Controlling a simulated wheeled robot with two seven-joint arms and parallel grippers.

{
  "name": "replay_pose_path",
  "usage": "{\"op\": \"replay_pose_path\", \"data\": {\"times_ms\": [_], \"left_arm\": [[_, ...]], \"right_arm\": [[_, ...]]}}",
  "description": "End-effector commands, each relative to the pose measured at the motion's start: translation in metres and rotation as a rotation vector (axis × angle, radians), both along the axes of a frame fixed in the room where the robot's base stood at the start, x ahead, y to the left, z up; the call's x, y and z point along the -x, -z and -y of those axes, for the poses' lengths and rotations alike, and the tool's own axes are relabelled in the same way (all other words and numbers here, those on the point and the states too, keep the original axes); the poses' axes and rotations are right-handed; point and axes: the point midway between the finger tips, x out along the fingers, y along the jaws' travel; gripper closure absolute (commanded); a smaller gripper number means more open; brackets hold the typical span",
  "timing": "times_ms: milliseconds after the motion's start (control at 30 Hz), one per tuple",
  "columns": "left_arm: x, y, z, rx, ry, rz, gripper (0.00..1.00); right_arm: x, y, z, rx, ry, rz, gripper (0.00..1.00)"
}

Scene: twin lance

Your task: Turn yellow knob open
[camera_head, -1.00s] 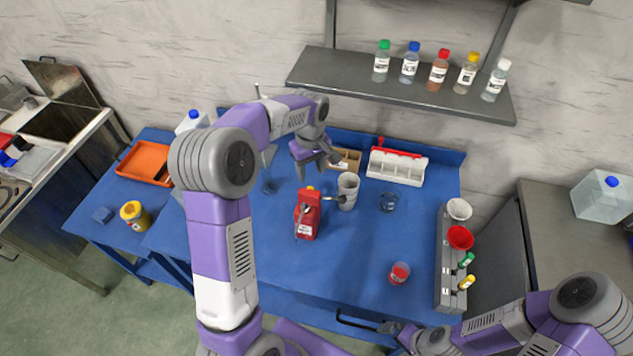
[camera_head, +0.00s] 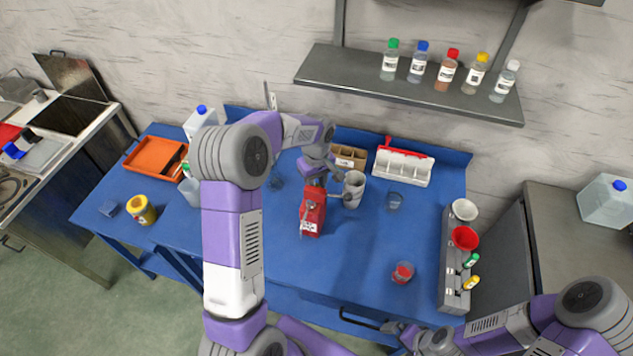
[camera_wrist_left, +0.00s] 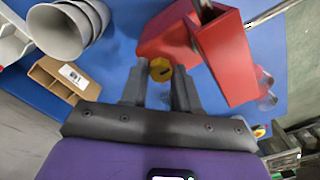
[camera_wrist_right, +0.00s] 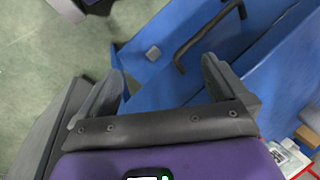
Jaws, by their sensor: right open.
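A grey block at the right end of the blue table has a yellow knob (camera_head: 472,283) low on its side, below a green knob (camera_head: 471,260). A red canister (camera_head: 312,214) stands upright near the middle of the table. My left gripper (camera_head: 317,179) is over its top.
The grey block (camera_head: 447,240) also holds a white funnel (camera_head: 464,209) and a red funnel (camera_head: 464,237). A grey cup (camera_head: 354,185) stands right of the canister, close to my left gripper. A glass beaker (camera_head: 394,201) and a red-filled glass (camera_head: 402,273) stand on the right half.

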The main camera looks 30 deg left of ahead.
Motion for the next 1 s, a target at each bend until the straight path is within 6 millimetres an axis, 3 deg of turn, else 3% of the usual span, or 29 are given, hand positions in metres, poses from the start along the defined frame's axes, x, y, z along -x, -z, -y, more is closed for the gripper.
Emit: {"op": "replay_pose_path", "data": {"times_ms": [33, 200, 567, 1000], "left_arm": [[-0.0001, -0.0002, -0.0001, 0.000, 0.000, 0.000, 0.78], [-0.0001, -0.0004, -0.0001, 0.000, 0.000, 0.000, 1.00], [-0.0005, -0.0005, 0.0004, 0.000, -0.063, 0.001, 1.00], [-0.0011, -0.0012, 0.0005, -0.001, -0.411, 0.004, 1.00]], "right_arm": [[0.0001, 0.0000, 0.0000, 0.000, 0.000, 0.000, 0.00], [0.0001, 0.0000, 0.0000, 0.000, 0.000, 0.000, 0.00], [0.0001, 0.0026, 0.0000, 0.000, 0.000, 0.000, 0.00], [0.0000, 0.0082, 0.0000, 0.000, 0.000, 0.000, 0.00]]}}
